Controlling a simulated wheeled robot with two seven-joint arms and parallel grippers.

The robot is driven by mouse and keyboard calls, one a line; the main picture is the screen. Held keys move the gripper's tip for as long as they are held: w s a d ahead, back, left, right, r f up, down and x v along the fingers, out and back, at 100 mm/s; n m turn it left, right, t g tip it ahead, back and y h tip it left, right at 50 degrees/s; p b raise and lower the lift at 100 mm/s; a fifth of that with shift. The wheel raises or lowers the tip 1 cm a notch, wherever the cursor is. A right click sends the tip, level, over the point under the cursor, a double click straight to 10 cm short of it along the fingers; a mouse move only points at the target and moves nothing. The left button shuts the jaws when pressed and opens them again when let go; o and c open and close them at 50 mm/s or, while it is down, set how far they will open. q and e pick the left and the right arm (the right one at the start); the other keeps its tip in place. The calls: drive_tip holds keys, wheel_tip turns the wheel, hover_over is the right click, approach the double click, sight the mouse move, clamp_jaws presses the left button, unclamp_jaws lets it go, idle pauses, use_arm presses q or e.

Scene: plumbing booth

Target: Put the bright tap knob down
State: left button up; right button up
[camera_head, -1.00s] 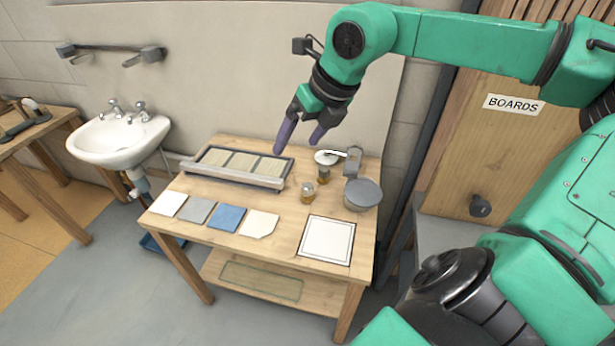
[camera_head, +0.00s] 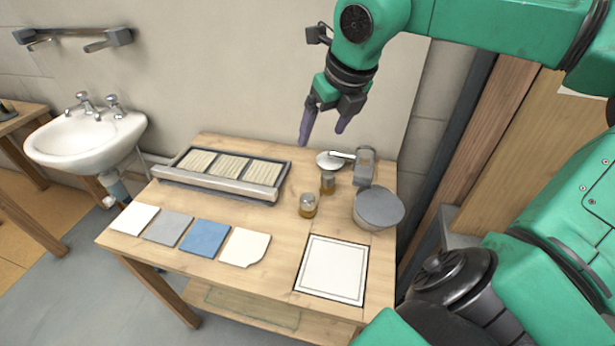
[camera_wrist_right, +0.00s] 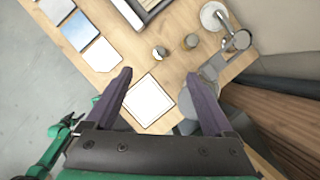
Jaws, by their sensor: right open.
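My right gripper (camera_head: 322,136) hangs above the back right of the wooden table (camera_head: 285,225), its two purple fingers spread and pointing down. Nothing shows between them in the head view. In the right wrist view the gripper (camera_wrist_right: 160,73) also stands open and empty, with the tabletop below. Two metal taps stand on the white basin (camera_head: 85,145) at the left. A green arm part with a dark end (camera_wrist_right: 68,122) shows at the left of the right wrist view; its jaws are too small to read.
A tray with three panels (camera_head: 272,194) lies at the table's back. Several flat tiles (camera_head: 205,238) line the front. A white framed square (camera_head: 332,268) lies empty.

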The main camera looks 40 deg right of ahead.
drive_tip(key=b, duration=1)
approach(308, 197)
drive_tip(key=x, duration=1)
drive_tip(key=shift+s+f, duration=0.1)
drive_tip(key=shift+f, duration=0.05)
drive_tip(key=shift+w+f, duration=0.25)
drive_tip(key=shift+f, duration=0.1)
drive_tip(key=shift+s+r, duration=0.1)
drive_tip(key=c, duration=0.4)
use_arm(q)
drive_tip(key=w+f, duration=0.3)
drive_tip(key=f, duration=0.7)
drive_tip(key=shift+w+d, duration=0.35)
drive_tip(key=shift+d, duration=0.1)
use_arm(e)
clamp_jaws()
